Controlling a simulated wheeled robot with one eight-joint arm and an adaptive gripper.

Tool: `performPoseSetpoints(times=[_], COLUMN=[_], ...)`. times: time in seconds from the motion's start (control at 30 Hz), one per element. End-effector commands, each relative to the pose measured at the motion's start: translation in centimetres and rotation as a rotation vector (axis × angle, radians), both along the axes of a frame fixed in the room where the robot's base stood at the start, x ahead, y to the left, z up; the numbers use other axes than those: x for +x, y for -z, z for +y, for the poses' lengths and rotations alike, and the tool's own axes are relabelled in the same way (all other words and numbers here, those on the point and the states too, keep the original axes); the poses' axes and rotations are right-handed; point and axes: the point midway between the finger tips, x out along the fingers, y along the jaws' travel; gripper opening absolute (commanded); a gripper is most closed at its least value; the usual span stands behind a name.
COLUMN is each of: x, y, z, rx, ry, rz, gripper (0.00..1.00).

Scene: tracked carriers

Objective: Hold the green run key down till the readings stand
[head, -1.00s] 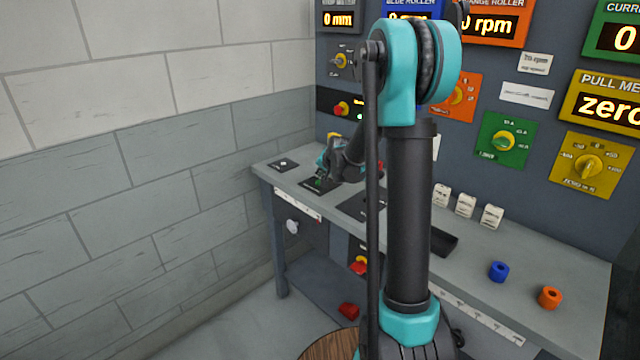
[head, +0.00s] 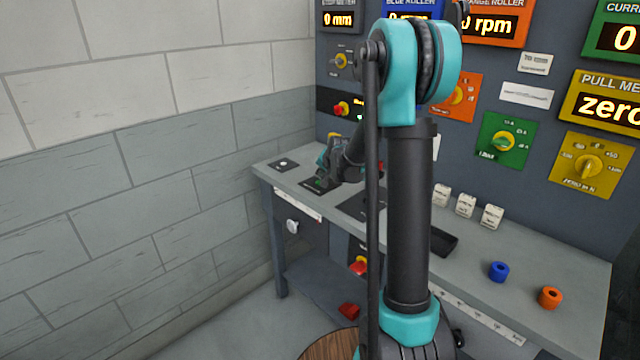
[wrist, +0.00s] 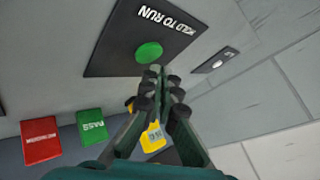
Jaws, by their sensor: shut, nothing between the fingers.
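The green run key (wrist: 149,52) is a round green button on a dark plate (wrist: 110,58) lettered "HOLD TO RUN" in the wrist view. My gripper (wrist: 155,72) is shut and empty, its fingertips just beside the near edge of the key; I cannot tell if they touch it. In the head view my gripper (head: 322,180) is over the plate at the bench's left end, and a bit of green shows at its tip. The readings on the panel show 0 mm (head: 339,19), 0 rpm (head: 491,25), "zero" on the pull meter (head: 608,100) and 0 on the current display (head: 625,38).
A second small dark plate with a pale button (wrist: 216,64) lies beside the run key. A red block (wrist: 40,140) and a green "PASS" block (wrist: 92,131) are at the left.

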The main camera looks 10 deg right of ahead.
Motion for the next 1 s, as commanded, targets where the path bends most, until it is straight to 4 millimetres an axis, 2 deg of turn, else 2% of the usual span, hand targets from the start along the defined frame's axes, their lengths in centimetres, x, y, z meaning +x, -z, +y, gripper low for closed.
performPoseSetpoints(times=[1.0], x=[0.0], y=[1.0], z=[0.0], rx=[0.0], ry=[0.0], rz=[0.0], gripper=[0.0])
